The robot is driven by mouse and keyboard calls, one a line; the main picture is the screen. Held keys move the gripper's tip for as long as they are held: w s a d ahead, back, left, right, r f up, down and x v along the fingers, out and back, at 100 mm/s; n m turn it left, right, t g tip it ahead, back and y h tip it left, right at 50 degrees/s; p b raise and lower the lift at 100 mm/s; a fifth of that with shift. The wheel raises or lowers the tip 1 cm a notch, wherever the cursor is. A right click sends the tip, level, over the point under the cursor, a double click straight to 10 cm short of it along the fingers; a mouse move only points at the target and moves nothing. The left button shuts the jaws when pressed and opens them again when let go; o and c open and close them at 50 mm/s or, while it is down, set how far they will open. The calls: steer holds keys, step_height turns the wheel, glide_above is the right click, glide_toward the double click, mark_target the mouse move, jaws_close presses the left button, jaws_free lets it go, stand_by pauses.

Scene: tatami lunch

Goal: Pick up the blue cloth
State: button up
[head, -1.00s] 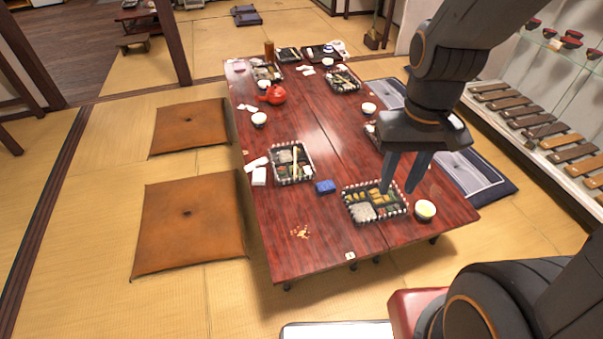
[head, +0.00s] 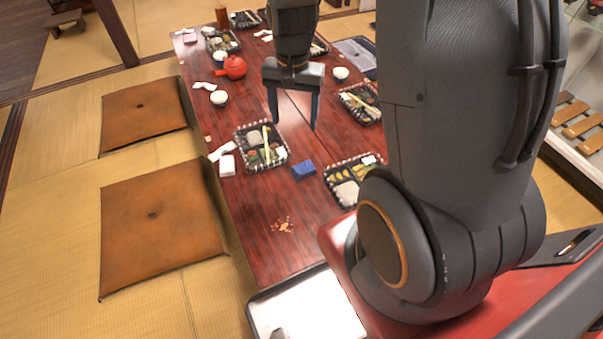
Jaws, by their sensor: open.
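The blue cloth (head: 304,170) is a small folded block lying on the dark red table (head: 240,178), between two bento boxes. My gripper (head: 295,125) is open and empty, pointing down. In the picture its fingertips are above the cloth, apart from it. Their exact height over the table is hard to judge.
One bento box (head: 262,147) lies left of the cloth and another (head: 345,178) lies right, partly hidden by my arm. Brown crumbs (head: 283,225) lie in front. A red teapot (head: 232,67) and white bowls (head: 219,98) stand farther back. Orange cushions (head: 160,215) lie left on the tatami.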

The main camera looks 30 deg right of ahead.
steer(key=w+d+f+m+b, duration=0.2)
steer(key=w+f+m, duration=0.15)
steer(key=f, duration=0.45)
steer(key=w+d+f+m+b, duration=0.2)
steer(key=w+d+f, duration=0.15)
steer(key=f, duration=0.35)
steer(key=m+b, duration=0.3)
steer(key=m, duration=0.2)
glide_above(304, 167)
steer(key=shift+n, duration=0.25)
steer(key=f, duration=1.4)
steer(key=shift+w+d+f, duration=0.15)
steer(key=shift+d, duration=0.15)
steer(key=shift+a+f+b, duration=0.2)
steer(key=shift+f, duration=1.3)
steer(key=shift+a+f+b, duration=0.15)
steer(key=shift+a+f, duration=0.05)
steer(key=shift+f, duration=1.3)
steer(key=c, duration=1.1)
